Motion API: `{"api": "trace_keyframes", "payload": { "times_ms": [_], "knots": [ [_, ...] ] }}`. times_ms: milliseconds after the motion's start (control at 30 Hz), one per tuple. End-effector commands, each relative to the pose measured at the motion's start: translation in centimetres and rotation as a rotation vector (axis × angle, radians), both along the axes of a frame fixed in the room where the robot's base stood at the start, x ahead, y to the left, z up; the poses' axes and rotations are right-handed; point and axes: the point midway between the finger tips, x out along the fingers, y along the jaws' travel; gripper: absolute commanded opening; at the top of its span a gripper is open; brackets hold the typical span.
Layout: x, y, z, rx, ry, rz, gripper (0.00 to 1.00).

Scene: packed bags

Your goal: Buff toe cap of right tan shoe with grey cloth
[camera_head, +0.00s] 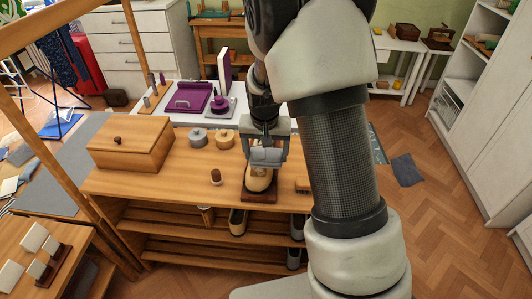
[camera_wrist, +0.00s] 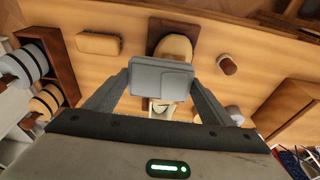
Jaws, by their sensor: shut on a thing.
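A tan shoe (camera_head: 257,181) sits on a dark brown stand (camera_head: 259,197) on the wooden bench. My gripper (camera_head: 266,156) points down over the shoe and is shut on the folded grey cloth (camera_head: 266,155). In the wrist view the cloth (camera_wrist: 160,80) sits flat between the two fingers. The rounded tan end of the shoe (camera_wrist: 176,47) shows just beyond the cloth, with the stand (camera_wrist: 165,29) around it. The cloth hides part of the shoe. I cannot tell whether cloth and leather touch.
A small brown-topped jar (camera_head: 216,177) stands left of the shoe and a tan block (camera_head: 302,185) lies right. More shoes (camera_head: 237,222) stand on the shelf below. Bench between jar and box is clear.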

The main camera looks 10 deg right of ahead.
Motion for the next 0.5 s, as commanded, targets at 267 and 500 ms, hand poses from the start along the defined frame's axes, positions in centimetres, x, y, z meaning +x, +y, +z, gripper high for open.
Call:
{"api": "trace_keyframes", "payload": {
  "times_ms": [267, 500],
  "knots": [
    [0.0, 0.0, 0.9, 0.0, -0.001, 0.0, 0.58],
    [-0.2, 0.1, 3.0, -0.001, -0.001, 0.001, 0.58]
  ]
}}
